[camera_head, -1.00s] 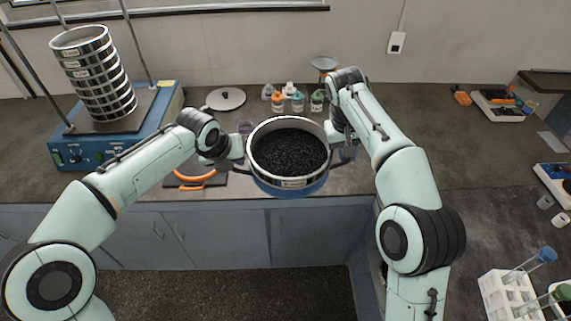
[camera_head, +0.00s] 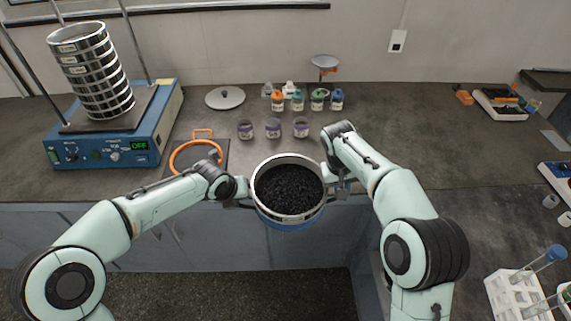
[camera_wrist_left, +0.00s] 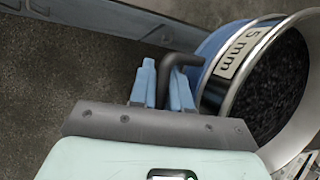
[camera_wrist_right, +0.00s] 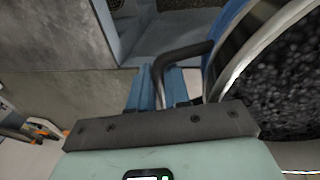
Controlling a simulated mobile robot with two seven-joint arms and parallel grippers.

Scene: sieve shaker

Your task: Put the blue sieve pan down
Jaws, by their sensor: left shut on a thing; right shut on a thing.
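The blue sieve pan (camera_head: 287,222) shows as a blue band under a steel sieve (camera_head: 284,213) filled with dark granules. In the left wrist view the sieve's label reads "5 mm" (camera_wrist_left: 235,57). My left gripper (camera_head: 243,190) is shut on the pan's left black handle (camera_wrist_left: 172,68). My right gripper (camera_head: 334,181) is shut on its right black handle (camera_wrist_right: 180,55). The pan is held roughly level in front of the counter's front edge. The pan's underside is hidden.
The blue shaker (camera_head: 100,148) with a stack of sieves (camera_head: 95,75) stands at the left; its display reads OFF. A dark mat with an orange ring (camera_head: 172,160) lies near the counter edge. Several small jars (camera_head: 273,128) stand behind the pan. A round lid (camera_head: 225,97) lies further back.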

